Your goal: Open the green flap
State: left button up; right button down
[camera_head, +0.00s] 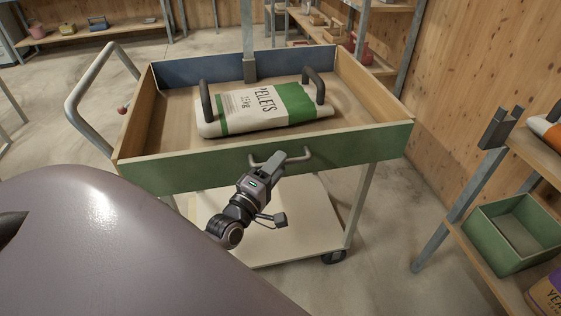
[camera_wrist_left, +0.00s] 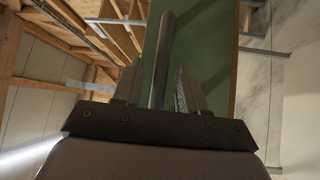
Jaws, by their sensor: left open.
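The green flap (camera_head: 370,149) is the upright front panel of a wooden tray on a wheeled cart, and it stands closed. A grey bar handle (camera_head: 300,157) sits on its middle. My left gripper (camera_head: 279,160) is at the handle, in front of the flap. In the left wrist view the handle (camera_wrist_left: 162,60) runs between the two open fingers of the gripper (camera_wrist_left: 155,85), with the green flap (camera_wrist_left: 207,60) behind it. I cannot tell whether a finger touches the handle. My right gripper is not in view.
A white and green pellets bag (camera_head: 262,107) lies in the tray (camera_head: 165,125) between two dark grips. A bent push handle (camera_head: 82,85) stands at the cart's left. A shelf with a green box (camera_head: 510,235) is at right. Below the tray is a pale lower deck (camera_head: 310,215).

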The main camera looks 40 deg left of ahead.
pick_arm(q)
jog(key=shift+w+r, duration=0.1)
jog(key=shift+w, duration=0.85)
grip_shut()
